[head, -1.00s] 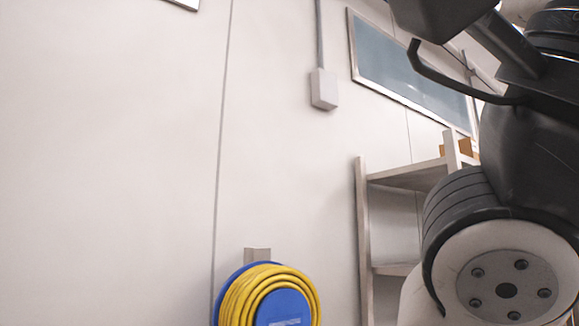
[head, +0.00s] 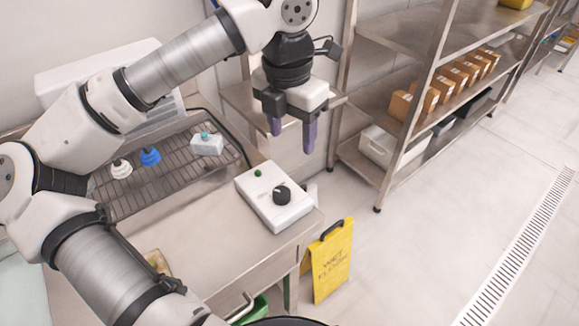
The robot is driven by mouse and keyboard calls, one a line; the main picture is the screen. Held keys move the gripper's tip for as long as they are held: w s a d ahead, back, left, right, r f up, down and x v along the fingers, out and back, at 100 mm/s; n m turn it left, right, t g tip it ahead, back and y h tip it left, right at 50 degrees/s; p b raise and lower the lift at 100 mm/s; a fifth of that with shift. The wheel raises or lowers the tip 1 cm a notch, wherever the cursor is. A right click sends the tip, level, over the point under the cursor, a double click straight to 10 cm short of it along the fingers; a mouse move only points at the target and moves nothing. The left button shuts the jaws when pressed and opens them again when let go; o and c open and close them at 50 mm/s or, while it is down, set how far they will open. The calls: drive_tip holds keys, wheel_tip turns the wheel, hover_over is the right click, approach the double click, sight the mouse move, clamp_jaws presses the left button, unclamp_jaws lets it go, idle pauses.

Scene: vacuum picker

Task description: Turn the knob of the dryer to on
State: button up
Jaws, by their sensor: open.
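The dryer control is a white box (head: 264,208) near the right front corner of the steel counter. It has a round black knob (head: 282,195) on top and a small green button or light (head: 258,173) near its back edge. The knob's marking is too small to read. My gripper (head: 292,140) is above and behind the box in the head view, its two purple fingers pointing down. The fingers are apart with nothing between them, clear of the knob.
A wire drying rack (head: 150,180) on the counter (head: 200,255) holds white and blue pieces. Steel shelves (head: 437,80) with brown boxes stand to the right. A yellow wet-floor sign (head: 332,262) stands on the floor beside the counter.

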sight(282, 191)
drive_tip(key=shift+n+g+y, duration=0.3)
drive_tip(key=f+p, duration=0.1)
drive_tip(key=f, duration=0.3)
drive_tip(key=a+f+p, duration=0.1)
drive_tip(key=f, duration=0.4)
drive_tip(key=a+f+p, duration=0.1)
drive_tip(key=f, duration=0.4)
drive_tip(key=shift+s+f, duration=0.25)
drive_tip(key=shift+c, duration=0.4)
drive_tip(key=c, duration=0.9)
